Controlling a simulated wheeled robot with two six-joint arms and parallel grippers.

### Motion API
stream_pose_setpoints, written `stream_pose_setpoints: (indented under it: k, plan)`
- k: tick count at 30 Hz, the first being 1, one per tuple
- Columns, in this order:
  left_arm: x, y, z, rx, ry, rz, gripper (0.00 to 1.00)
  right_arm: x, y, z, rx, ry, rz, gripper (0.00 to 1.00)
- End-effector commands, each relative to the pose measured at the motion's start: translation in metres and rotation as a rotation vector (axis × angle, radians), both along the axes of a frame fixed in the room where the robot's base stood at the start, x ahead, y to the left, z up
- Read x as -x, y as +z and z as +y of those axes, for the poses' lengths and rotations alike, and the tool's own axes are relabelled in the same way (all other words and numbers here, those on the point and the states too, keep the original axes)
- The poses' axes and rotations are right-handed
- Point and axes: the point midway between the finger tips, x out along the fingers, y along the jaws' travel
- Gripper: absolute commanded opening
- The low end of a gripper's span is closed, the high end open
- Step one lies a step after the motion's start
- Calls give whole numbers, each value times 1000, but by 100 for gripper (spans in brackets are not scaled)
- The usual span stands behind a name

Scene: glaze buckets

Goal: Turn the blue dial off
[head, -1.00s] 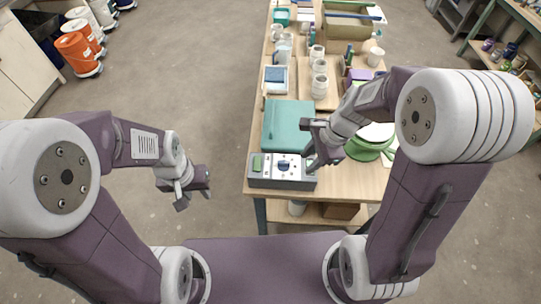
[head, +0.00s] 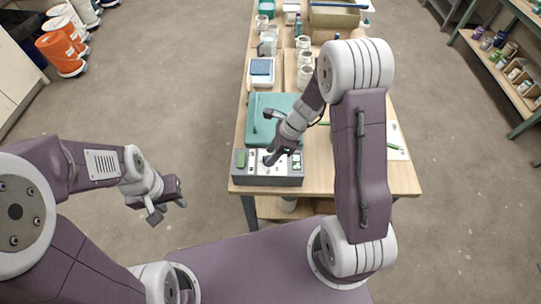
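The blue dial (head: 268,160) sits on the top of a grey control box (head: 268,181) at the table's near edge. It is mostly covered by my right gripper (head: 270,158), which reaches over the box from the right, fingers pointing down at the dial. Whether the fingers touch the dial, and how far apart they are, I cannot tell. The dial's pointer setting is hidden. My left gripper (head: 167,209) is open and empty, over the floor to the left of the table.
A green display (head: 241,158) and a small green-marked part (head: 297,163) flank the dial on the box. A teal case (head: 262,118) lies just behind. White jars and a blue-topped tray (head: 262,71) stand farther back. Orange buckets (head: 61,54) stand on the floor at left.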

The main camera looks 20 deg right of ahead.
Motion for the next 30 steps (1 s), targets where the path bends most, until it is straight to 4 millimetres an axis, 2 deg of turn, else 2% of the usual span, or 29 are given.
stream_pose_setpoints:
  k: [3,11,15,23,30]
  plan:
    - [0,-3,0,0,0,0,36,-1,-10,4,0,2,0,35]
    - [0,-2,0,0,0,0,36,-1,-12,5,0,1,-2,35]
    - [0,-2,0,0,0,0,36,-1,-11,5,0,1,-2,0]
    - [0,-1,0,0,0,0,36,-2,-11,5,0,8,-1,0]
    - [0,7,0,0,0,0,36,-2,-9,5,0,92,-2,0]
